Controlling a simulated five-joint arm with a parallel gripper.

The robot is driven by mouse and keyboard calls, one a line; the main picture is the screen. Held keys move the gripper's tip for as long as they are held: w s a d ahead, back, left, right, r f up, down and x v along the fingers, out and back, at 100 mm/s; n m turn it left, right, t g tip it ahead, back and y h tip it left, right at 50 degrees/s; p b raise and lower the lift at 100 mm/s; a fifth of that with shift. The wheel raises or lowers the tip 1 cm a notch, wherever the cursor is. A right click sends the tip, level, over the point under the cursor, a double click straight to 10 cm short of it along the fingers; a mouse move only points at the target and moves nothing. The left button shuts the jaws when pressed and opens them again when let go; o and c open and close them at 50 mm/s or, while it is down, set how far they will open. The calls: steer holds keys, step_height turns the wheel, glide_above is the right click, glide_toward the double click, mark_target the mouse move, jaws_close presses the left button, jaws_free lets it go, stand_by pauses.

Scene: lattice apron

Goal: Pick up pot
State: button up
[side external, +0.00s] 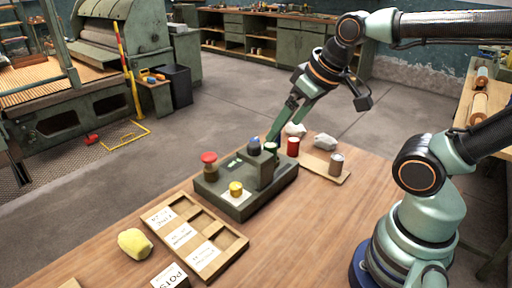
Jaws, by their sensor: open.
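Several small pots or jars stand on the table; I cannot tell which one the task means. A dark blue one (254,146) and a dark green one (270,149) sit on the raised block of a dark grey fixture (232,205). A red one (293,146) and a grey one (336,163) stand behind and to the right. My gripper (271,138) points down at the green one, its tips just above or around it. Its jaws are open, with the finger gap too small to see clearly.
A red mushroom-shaped knob (208,160) rises from the fixture's left end. A wooden compartment tray (238,245) with white labels lies in front, beside a yellow lump (135,243). Pale lumps (325,142) lie behind. The table's right front is clear.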

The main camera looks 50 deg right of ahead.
steer(key=shift+c, duration=1)
